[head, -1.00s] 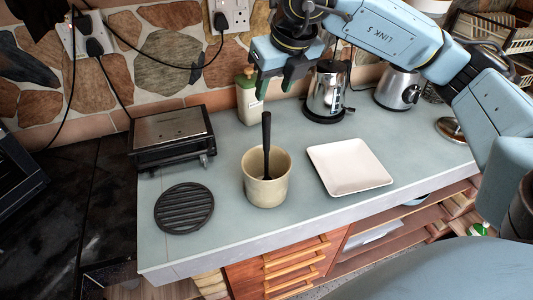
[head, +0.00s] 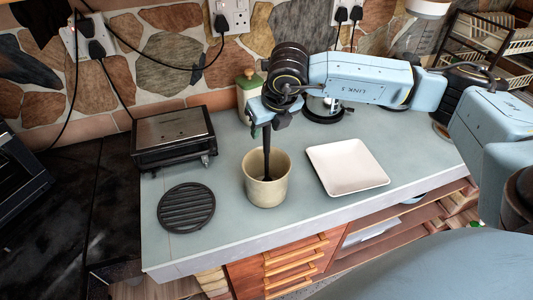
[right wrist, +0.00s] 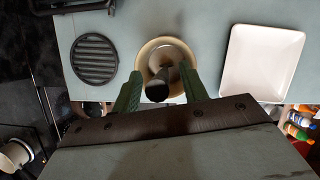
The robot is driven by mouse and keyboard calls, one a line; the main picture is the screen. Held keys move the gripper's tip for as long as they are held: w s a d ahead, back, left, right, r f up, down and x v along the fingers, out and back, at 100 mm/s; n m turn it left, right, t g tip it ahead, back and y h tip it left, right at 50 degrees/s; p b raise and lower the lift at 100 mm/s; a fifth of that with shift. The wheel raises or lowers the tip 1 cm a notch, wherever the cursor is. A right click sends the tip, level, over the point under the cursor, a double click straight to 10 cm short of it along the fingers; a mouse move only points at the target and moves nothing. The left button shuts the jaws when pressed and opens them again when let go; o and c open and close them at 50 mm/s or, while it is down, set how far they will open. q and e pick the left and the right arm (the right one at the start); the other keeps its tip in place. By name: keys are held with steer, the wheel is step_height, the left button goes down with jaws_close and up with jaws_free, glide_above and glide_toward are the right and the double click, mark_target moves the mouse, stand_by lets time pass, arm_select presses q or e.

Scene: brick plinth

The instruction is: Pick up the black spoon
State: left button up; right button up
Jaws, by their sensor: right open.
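The black spoon (head: 267,158) stands upright in a beige cup (head: 252,190) on the grey counter. In the right wrist view, the spoon's handle end (right wrist: 157,88) points up at the camera, inside the cup (right wrist: 148,50). My right gripper (head: 267,122) is above the cup at the top of the spoon handle. In the right wrist view, its green fingers (right wrist: 158,82) are open, one on each side of the handle, with gaps visible. My left gripper is not in view.
A white square plate (head: 347,167) lies right of the cup. A round black trivet (head: 186,208) lies to the left, with a black grill (head: 174,138) behind it. A green-lidded container (head: 246,92) and a kettle (head: 323,108) stand behind. The counter's front is clear.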

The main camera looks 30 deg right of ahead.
jaws_close()
steer(key=shift+r, duration=0.1)
step_height(320, 180, up, 9)
steer(key=shift+r+b, duration=0.15)
steer(key=shift+b, duration=0.65)
step_height(320, 180, up, 7)
steer(key=p, duration=0.3)
